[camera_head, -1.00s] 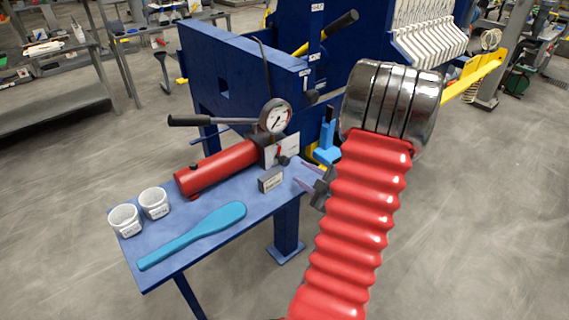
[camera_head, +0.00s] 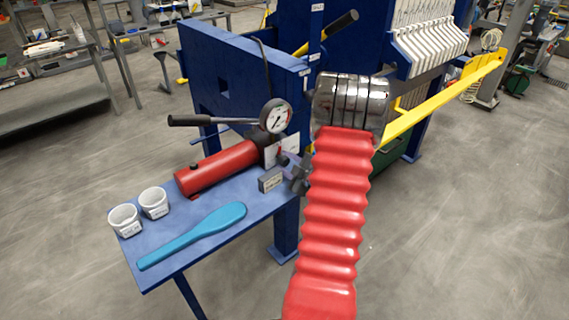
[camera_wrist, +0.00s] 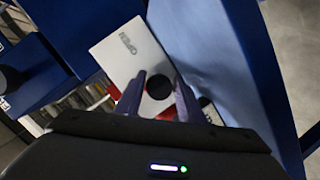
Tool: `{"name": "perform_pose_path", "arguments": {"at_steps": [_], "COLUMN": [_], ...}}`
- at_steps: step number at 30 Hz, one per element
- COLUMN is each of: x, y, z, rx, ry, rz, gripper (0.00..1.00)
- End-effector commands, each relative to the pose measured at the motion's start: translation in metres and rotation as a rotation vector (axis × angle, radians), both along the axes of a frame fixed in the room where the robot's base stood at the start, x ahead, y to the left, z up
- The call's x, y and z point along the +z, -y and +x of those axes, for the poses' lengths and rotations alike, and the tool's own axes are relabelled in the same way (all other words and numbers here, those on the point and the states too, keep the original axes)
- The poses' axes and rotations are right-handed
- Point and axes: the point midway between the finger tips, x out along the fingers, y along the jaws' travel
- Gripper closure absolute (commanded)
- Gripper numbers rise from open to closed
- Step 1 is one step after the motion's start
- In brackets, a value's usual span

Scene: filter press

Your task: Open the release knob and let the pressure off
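The release knob is a dark round knob (camera_wrist: 158,87) on a pale plate marked OPEN (camera_wrist: 122,48) in the wrist view. The plate (camera_head: 287,146) also shows at the right end of the red pump cylinder (camera_head: 217,166) in the head view. My gripper (camera_wrist: 160,78) is open, with one finger on either side of the knob in the wrist view. I cannot tell whether the fingers touch it. In the head view my gripper (camera_head: 291,170) is beside the plate, its fingertips hard to make out. A pressure gauge (camera_head: 276,116) stands above the pump; its reading is too small to tell.
A grey labelled block (camera_head: 270,180) sits on the blue table close below my gripper. The black pump handle (camera_head: 188,120) reaches left. Two white cups (camera_head: 154,202) and a blue paddle (camera_head: 195,236) lie on the table's left. The blue press frame (camera_head: 245,65) rises behind.

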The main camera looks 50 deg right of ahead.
Motion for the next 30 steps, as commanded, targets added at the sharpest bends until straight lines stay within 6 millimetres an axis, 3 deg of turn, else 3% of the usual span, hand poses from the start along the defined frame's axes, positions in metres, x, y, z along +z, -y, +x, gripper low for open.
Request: {"name": "perform_pose_path", "arguments": {"at_steps": [5,16,17,30], "x": [0.0002,-0.0009,-0.0011,-0.0034], "y": [-0.0001,-0.0012,-0.0095,-0.0041], "z": [-0.0001,-0.0004,0.0,0.0014], "rx": [0.0,0.002,0.003,0.007], "ry": [0.0,-0.002,-0.002,-0.005], "rz": [0.0,0.002,0.004,0.01], "gripper": [0.66,0.92,0.93,0.93]}}
